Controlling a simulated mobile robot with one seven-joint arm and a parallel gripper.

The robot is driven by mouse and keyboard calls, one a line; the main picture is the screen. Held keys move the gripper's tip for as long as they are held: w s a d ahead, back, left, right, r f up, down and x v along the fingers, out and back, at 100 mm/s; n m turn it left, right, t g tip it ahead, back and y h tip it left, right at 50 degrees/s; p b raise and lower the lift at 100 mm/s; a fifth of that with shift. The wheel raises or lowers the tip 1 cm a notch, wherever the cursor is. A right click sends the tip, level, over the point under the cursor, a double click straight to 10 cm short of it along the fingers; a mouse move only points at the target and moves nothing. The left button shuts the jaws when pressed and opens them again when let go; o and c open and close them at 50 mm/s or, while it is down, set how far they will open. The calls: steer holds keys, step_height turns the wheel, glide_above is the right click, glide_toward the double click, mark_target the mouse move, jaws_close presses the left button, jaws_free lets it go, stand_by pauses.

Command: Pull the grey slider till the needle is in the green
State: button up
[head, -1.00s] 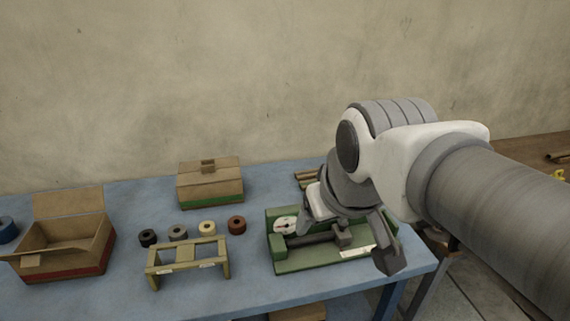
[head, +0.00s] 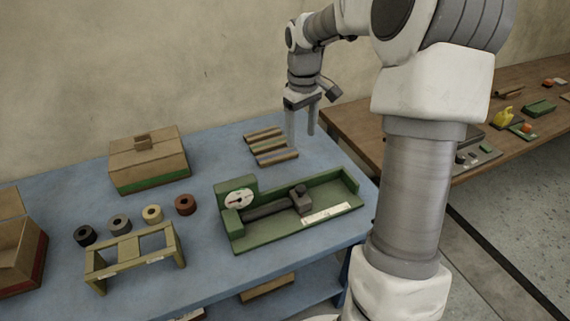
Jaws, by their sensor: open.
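The green gauge fixture (head: 335,194) sits on the blue table near its right front edge. A round white dial (head: 239,199) stands at its left end; a red and a green patch show on it, but the needle's exact reading is too small to tell. The grey slider (head: 301,201) sits on a dark bar (head: 266,211) in the middle of the fixture. My gripper (head: 301,132) is open and empty, fingers pointing down, behind and above the fixture, apart from the slider.
Striped rolls (head: 271,146) lie behind the fixture, left of my gripper. A closed cardboard box (head: 148,160), several small rolls (head: 152,213) and a wooden rack (head: 134,250) stand to the left. A brown table (head: 375,135) with small items is at right.

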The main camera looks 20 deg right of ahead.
mark_target(300, 188)
steer(key=f, duration=0.6)
steer(key=f+b, duration=0.1)
steer(key=f, duration=1.1)
steer(key=shift+d+f+b, duration=0.15)
steer(key=shift+d+b, duration=0.2)
steer(key=shift+b, duration=0.05)
jaws_close()
stand_by(0.5)
